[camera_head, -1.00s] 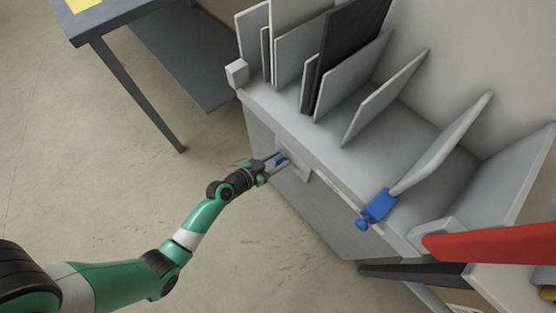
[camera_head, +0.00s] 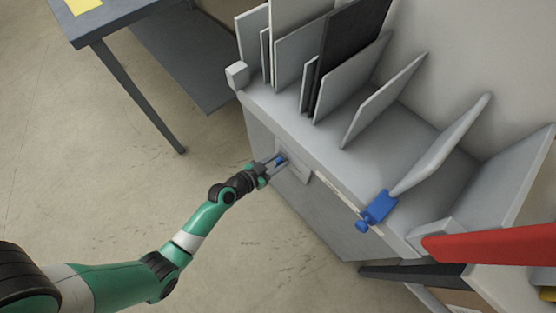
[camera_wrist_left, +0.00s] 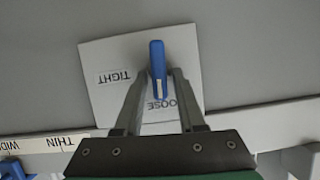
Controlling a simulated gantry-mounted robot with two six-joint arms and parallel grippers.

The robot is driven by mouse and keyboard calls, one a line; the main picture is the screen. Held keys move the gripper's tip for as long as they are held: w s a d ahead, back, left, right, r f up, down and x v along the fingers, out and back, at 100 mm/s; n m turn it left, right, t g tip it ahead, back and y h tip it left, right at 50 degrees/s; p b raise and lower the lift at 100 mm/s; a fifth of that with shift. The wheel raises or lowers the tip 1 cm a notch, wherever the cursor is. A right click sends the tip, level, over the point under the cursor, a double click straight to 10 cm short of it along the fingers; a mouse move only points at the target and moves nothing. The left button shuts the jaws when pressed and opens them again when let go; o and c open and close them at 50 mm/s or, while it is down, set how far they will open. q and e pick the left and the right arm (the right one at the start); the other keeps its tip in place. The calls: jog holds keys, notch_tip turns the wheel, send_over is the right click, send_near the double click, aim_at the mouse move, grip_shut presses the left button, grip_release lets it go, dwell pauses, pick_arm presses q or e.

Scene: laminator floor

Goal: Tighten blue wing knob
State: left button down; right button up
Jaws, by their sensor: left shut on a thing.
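The blue wing knob (camera_head: 279,161) sits on a pale square plate (camera_head: 296,166) on the front of the grey rack. In the left wrist view the knob (camera_wrist_left: 157,58) stands upright in the picture, and a white mark on its lower end points towards the LOOSE label. The TIGHT label is upside down to its left. My left gripper (camera_head: 274,163) is shut on the knob, and its fingers (camera_wrist_left: 160,86) reach up on both sides of it. The fingers partly cover the LOOSE label. My right gripper is not in view.
A blue clamp (camera_head: 379,207) sits on the rack's front edge, right of the knob, near a THIN and WIDE scale (camera_wrist_left: 40,144). Several upright panels (camera_head: 350,60) stand in the rack. A red bar (camera_head: 490,243) juts in at right. The floor (camera_head: 110,190) at left is clear.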

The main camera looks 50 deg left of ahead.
pick_arm(q)
jog(key=shift+d+r+m+y+p, duration=0.1)
jog(key=shift+d+m+y+p, duration=0.1)
jog(key=shift+m+y+p, duration=0.4)
jog(key=m+p, duration=0.1)
jog(key=p, duration=0.2)
jog(key=m+y+p, duration=0.1)
jog(key=p, duration=0.2)
jog(key=shift+d+r+p, duration=0.2)
jog(key=shift+r+p, duration=0.1)
jog(key=shift+p, duration=0.1)
jog(key=shift+f+m+y+p, duration=0.25)
jog(key=shift+m+y+p, duration=0.05)
jog(key=shift+m, duration=0.2)
jog(key=shift+d+f+m, duration=0.1)
jog(key=shift+f+m, duration=0.1)
jog(key=shift+m, duration=0.1)
jog(key=shift+s+d+f+m+t+y+b, duration=0.1)
jog(key=shift+f+m+t+y+b, duration=0.35)
jog(key=shift+m+b, duration=0.8)
jog(key=shift+s+d+f+m+t+y+b, duration=0.1)
jog(key=shift+f+m+t+y+b, duration=0.15)
jog(key=shift+m+t+y+b, duration=0.9)
jog(key=shift+s+d+f+m+g+y+b, duration=0.1)
jog(key=shift+f+m+y+b, duration=0.2)
jog(key=shift+m+b, duration=1.05)
jog(key=shift+m+p, duration=0.3)
jog(key=shift+m, duration=0.15)
